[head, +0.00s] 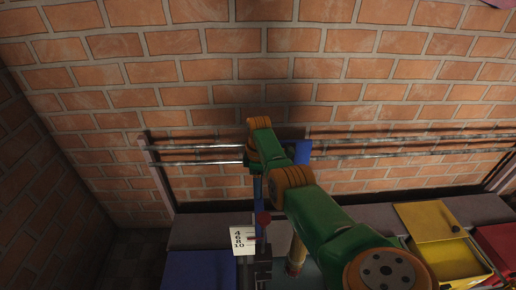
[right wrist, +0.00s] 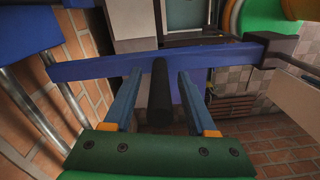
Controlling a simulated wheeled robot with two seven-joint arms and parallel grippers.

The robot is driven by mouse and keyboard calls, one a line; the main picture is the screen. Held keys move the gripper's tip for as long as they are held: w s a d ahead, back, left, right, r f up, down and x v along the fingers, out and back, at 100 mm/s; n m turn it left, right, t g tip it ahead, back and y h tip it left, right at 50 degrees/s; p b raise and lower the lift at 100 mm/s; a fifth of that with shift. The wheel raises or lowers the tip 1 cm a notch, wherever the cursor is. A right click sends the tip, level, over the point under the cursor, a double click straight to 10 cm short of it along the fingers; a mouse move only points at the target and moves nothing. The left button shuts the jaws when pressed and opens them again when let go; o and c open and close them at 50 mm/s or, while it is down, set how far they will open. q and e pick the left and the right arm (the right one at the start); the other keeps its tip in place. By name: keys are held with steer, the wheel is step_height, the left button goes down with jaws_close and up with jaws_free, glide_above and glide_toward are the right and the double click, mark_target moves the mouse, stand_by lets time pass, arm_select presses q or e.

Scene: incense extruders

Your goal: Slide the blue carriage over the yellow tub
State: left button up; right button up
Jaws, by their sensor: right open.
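The blue carriage (head: 303,152) sits on the metal rails along the brick wall, partly hidden behind my right arm in the head view. In the right wrist view its blue beam (right wrist: 100,68) runs across the picture, with a dark bar-like handle (right wrist: 160,100) in front of it. My right gripper (right wrist: 159,74) is open, one finger on each side of the dark handle; I cannot tell whether either touches it. The yellow tub (head: 455,262) is at the lower right of the head view, right of the carriage, with a yellow panel behind it. My left gripper is not in view.
Two long rails (head: 400,153) run left to right along the wall, clear on both sides of the carriage. A red tub (head: 496,243) is at the far right, a blue one (head: 200,270) at the lower left. A white number card (head: 242,239) stands below the carriage.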

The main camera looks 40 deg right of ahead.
jaws_close()
stand_by(1.4)
